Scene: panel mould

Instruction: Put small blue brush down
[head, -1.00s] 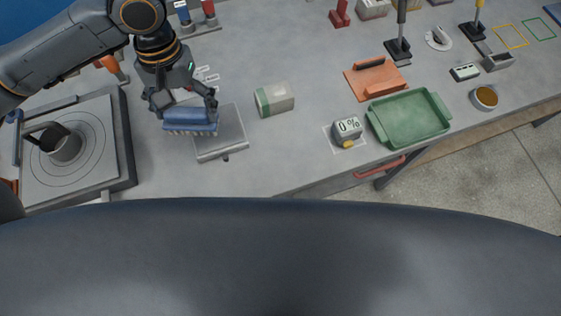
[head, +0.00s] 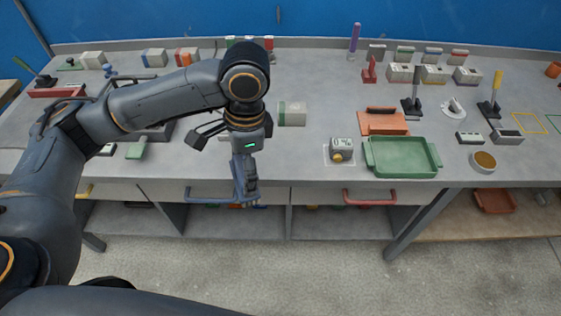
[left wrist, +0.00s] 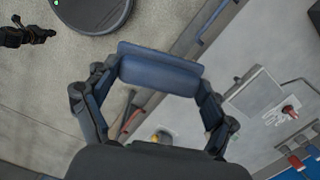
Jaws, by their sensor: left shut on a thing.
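The small blue brush (left wrist: 160,68) is clamped between both fingers of my left gripper (left wrist: 155,80), which is shut on it. In the head view the brush (head: 240,182) shows nearly edge-on, upright in the picture, with my left gripper (head: 246,172) above and around it. It is in the air at the bench's front edge, overlapping the drawer fronts, not resting on anything. Its bristles are hard to make out. A small dark jointed shape at the wrist view's top left looks like my right gripper (left wrist: 32,36); its fingers are unclear.
The grey bench (head: 310,160) has free room right of my left arm. A green-and-white box (head: 292,114), a percent display device (head: 342,149), a green tray (head: 402,172) and an orange board with a float (head: 383,127) stand there. Drawer handles (head: 370,198) stick out in front.

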